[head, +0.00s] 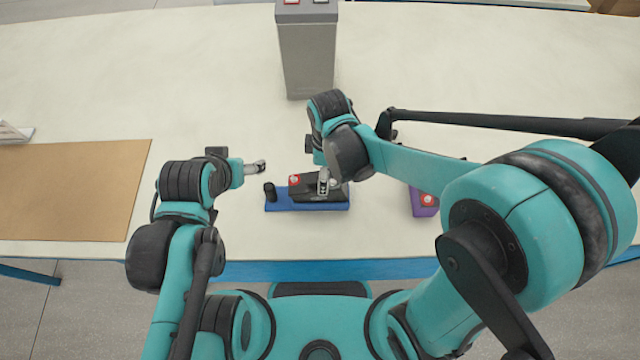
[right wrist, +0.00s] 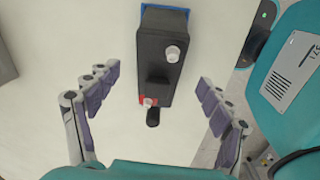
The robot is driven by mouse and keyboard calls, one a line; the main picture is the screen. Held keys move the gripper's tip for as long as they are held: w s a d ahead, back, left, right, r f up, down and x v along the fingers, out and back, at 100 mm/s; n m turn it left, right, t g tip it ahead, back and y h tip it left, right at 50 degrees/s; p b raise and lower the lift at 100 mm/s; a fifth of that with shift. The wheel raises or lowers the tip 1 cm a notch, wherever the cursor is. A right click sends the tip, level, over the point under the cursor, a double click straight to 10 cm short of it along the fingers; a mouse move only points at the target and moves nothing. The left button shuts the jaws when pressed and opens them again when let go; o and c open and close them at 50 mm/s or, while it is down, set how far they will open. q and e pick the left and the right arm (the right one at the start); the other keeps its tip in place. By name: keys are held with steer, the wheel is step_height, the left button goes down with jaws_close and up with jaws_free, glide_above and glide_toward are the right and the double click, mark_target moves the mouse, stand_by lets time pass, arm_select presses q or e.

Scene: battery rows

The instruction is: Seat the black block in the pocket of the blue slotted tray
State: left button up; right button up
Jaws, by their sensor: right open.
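The black block (head: 309,182), with a red-ringed terminal and a pale terminal on top, sits over the blue slotted tray (head: 308,207). The block (right wrist: 158,62) fills the middle of the right wrist view and hides most of the tray, whose blue edge (right wrist: 168,6) shows at the top. I cannot tell whether the block is down in the pocket. My right gripper (head: 324,181) is above the block. In the wrist view it (right wrist: 158,80) is open, its fingers apart on either side of the block. My left gripper (head: 262,167) is left of the tray; its jaw state is unclear.
A small black upright piece (head: 270,191) is at the tray's left end. A purple block (head: 424,202) with a red terminal lies to the right, partly behind my right arm. A brown mat (head: 70,190) lies left, a grey tower (head: 306,60) stands behind. The table between is clear.

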mark_target(303, 187)
steer(key=shift+s+a+f+n, duration=0.1)
steer(key=shift+a+f+n, duration=0.2)
steer(key=shift+a+n, duration=0.1)
steer(key=shift+a+f, duration=0.15)
steer(key=shift+f, duration=0.2)
steer(key=f+b, duration=0.1)
steer(key=f, duration=0.1)
steer(key=f+b, duration=0.1)
steer(key=f, duration=0.2)
steer(key=f+b, duration=0.1)
steer(key=f, duration=0.1)
steer(key=shift+w+a+f, duration=0.2)
steer(key=shift+a, duration=0.05)
jaws_close()
